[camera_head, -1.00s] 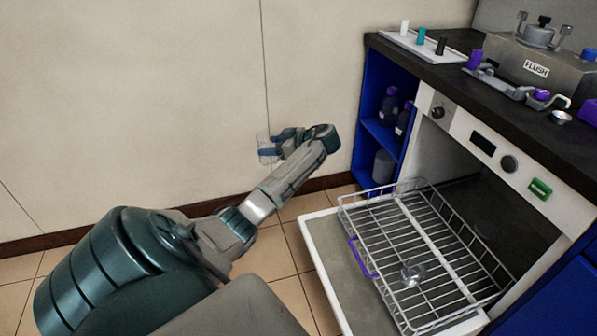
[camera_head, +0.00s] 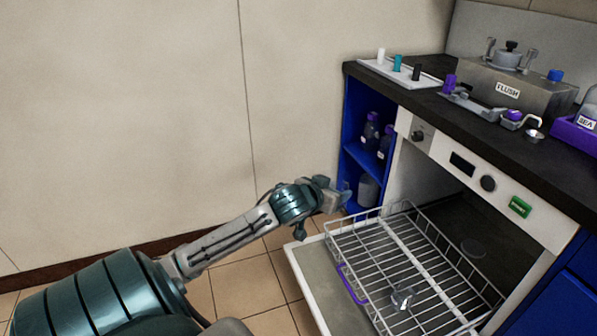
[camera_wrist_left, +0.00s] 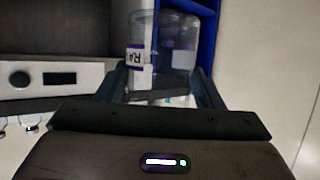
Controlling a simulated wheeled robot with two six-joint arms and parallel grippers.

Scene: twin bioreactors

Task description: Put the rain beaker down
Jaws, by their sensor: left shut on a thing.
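The rain beaker (camera_wrist_left: 138,57) is a clear vessel with a purple-edged label reading "RA" in the left wrist view. It stands between the fingers of my left gripper (camera_wrist_left: 160,88), which is shut on it. In the head view my left gripper (camera_head: 336,193) is in front of the open blue cabinet, above the back left corner of the rack. The beaker is mostly hidden there by the gripper. My right gripper is not in view.
A wire rack (camera_head: 408,247) with a purple handle sits on the lowered washer door (camera_head: 308,262). A small clear glass piece (camera_head: 403,298) lies in it; most of the rack is bare. The blue cabinet (camera_head: 353,110) holds dark bottles (camera_head: 370,130) and a grey jar (camera_head: 368,190). The worktop (camera_head: 430,92) is above.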

